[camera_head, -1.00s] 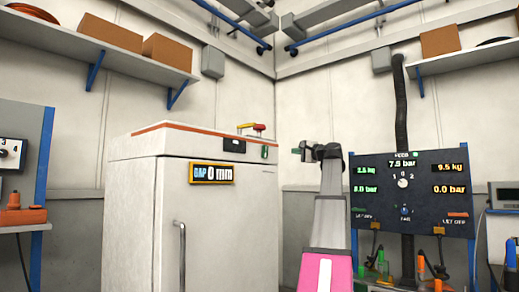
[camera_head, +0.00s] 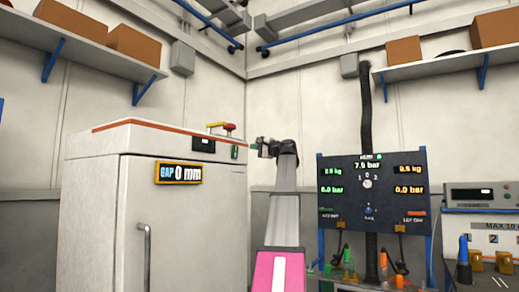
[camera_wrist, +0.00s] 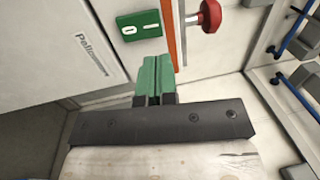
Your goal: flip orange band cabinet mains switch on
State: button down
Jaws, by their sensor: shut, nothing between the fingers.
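The white cabinet (camera_head: 95,215) with an orange band (camera_head: 170,128) stands at left in the head view, its door shut. Its mains switch (camera_head: 234,152) is a small green plate near the front's upper right corner. In the wrist view the switch (camera_wrist: 139,26) shows white parts marked 0 and I; I cannot tell which side is pressed. My gripper (camera_head: 254,147) is just right of the switch in the head view. In the wrist view its green fingers (camera_wrist: 154,76) are together, empty, below the plate, with a visible gap between them and it.
A red mushroom button (camera_wrist: 209,15) sticks out near the switch, across the orange band. The cabinet carries a "GAP 0 mm" display (camera_head: 180,173) and a door handle (camera_head: 146,255). A dark gauge panel (camera_head: 372,190) stands right of my arm, with a bench instrument (camera_head: 480,195) beyond.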

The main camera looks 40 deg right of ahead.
aim_at(235, 152)
jog(key=x, duration=0.8)
jog(key=shift+w+a, duration=0.15)
jog(key=shift+w, duration=0.1)
jog(key=shift+w+a+r+g, duration=0.1)
jog(key=shift+w+r+g, duration=0.25)
jog(key=shift+w+g, duration=0.05)
jog(key=shift+s+f, duration=0.1)
jog(key=shift+f, duration=0.05)
jog(key=shift+s, duration=0.1)
